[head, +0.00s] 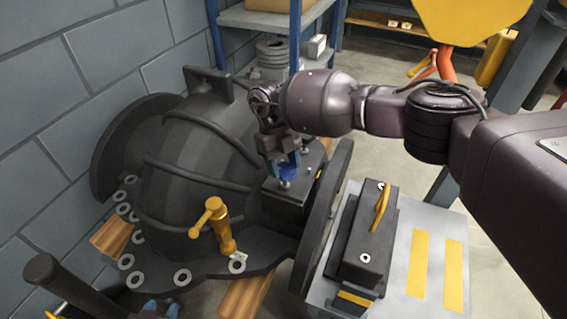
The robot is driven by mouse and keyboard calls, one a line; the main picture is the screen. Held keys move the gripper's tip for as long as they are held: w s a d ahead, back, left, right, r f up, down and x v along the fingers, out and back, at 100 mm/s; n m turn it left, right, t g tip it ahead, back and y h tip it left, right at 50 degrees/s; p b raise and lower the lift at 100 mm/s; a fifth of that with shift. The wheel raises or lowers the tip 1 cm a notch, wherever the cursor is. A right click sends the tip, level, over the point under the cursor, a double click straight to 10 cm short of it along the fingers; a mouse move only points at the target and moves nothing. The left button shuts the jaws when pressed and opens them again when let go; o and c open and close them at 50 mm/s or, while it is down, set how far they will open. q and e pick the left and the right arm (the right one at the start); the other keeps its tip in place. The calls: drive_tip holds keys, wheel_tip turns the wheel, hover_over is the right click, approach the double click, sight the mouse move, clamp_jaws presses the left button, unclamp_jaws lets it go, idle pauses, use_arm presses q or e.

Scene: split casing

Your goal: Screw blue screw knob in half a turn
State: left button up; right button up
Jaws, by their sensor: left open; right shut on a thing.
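The blue screw knob (287,171) sits on top of a dark box-shaped block (287,197) at the right side of the large dark ribbed casing (195,150). My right gripper (284,160) reaches down from the right and is shut on the knob; its fingers partly hide it.
A yellow valve handle (212,222) stands up from the flange, left of the knob. A second dark block with a yellow handle (380,208) sits on a grey plate (432,275) at right. Metal shelving (262,19) stands behind, and a block wall (50,130) at left.

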idle(0.5)
drive_tip(key=o, duration=0.9)
drive_tip(key=v, duration=1)
drive_tip(key=shift+w+r+b, duration=0.2)
drive_tip(key=shift+r+b, duration=0.1)
drive_tip(key=shift+b, duration=0.1)
drive_tip(key=shift+s, duration=0.1)
